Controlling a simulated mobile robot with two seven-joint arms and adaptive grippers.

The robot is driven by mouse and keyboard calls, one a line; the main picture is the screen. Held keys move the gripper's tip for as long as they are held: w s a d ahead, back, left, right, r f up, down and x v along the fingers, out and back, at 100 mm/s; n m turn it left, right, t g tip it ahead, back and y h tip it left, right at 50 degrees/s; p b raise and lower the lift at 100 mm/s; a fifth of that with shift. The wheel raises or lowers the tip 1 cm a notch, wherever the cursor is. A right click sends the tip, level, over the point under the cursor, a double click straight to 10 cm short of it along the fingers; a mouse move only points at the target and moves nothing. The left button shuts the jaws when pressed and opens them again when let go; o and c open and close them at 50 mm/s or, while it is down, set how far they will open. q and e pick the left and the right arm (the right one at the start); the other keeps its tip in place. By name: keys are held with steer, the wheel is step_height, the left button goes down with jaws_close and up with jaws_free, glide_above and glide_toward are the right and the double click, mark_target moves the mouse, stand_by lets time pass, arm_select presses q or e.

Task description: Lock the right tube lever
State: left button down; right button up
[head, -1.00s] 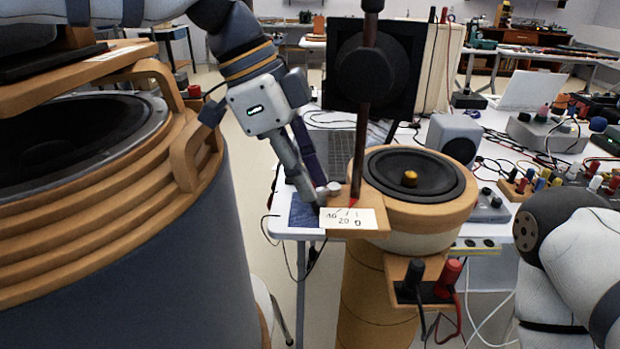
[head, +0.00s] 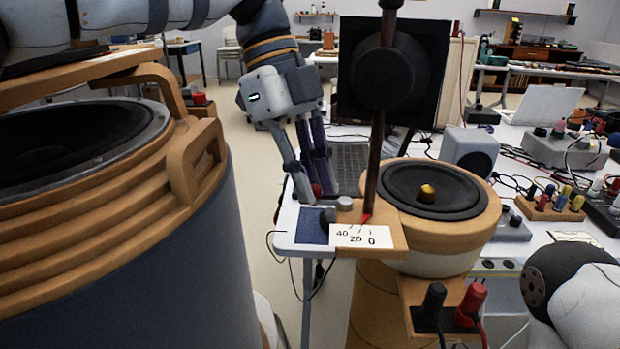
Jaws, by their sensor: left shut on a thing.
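The right tube (head: 445,235) is a wooden cylinder with a black speaker cone on top and a scale plate (head: 362,236) marked 40, 20, 0 at its left side. A dark upright rod with a round black disc rises by the plate, with a red pointer at its foot. A silver knob (head: 344,203) and a dark knob (head: 327,216) sit at the plate's back left. My left gripper (head: 318,193) is behind and left of these knobs, fingers downward and shut. A bit of red shows between its fingertips, apparently the lever's end; the rest is hidden. My right gripper is out of view.
The large left tube (head: 215,250) with its wooden handle fills the left side. Red and black plugs (head: 470,302) stick out at the front of the right tube. A grey box (head: 470,153), cables and instruments crowd the table on the right.

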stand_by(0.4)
arm_select(q)
steer(key=c, duration=1.6)
jaws_free()
steer(key=shift+o, duration=0.2)
steer(key=v, duration=0.7)
steer(key=shift+r, duration=0.3)
